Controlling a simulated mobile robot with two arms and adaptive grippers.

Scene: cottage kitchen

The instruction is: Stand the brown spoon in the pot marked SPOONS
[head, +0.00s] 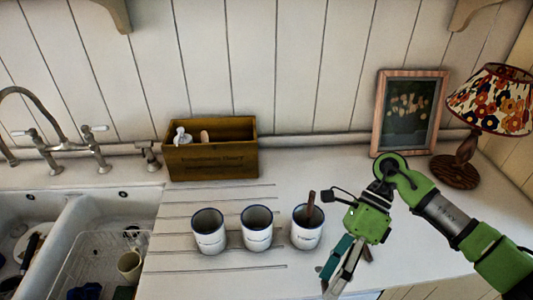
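Three white enamel pots with dark blue rims stand in a row on the worktop: a left pot (209,236), a middle pot (257,235) and a right pot (307,235). Their fronts carry lettering too small to read. A brown spoon (311,205) stands in the right pot, its upper end leaning slightly right above the rim; its lower part is hidden inside. My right gripper (338,270) is just right of this pot, pointing down and apart from the spoon. Its fingers are seen at an angle, so their opening is unclear. My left gripper is out of view.
A wooden box (211,152) with a few utensils stands behind the pots. A framed picture (408,115) and a lamp with a floral shade (492,100) stand at the back right. A double sink (62,215) with a tap (40,120) is on the left.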

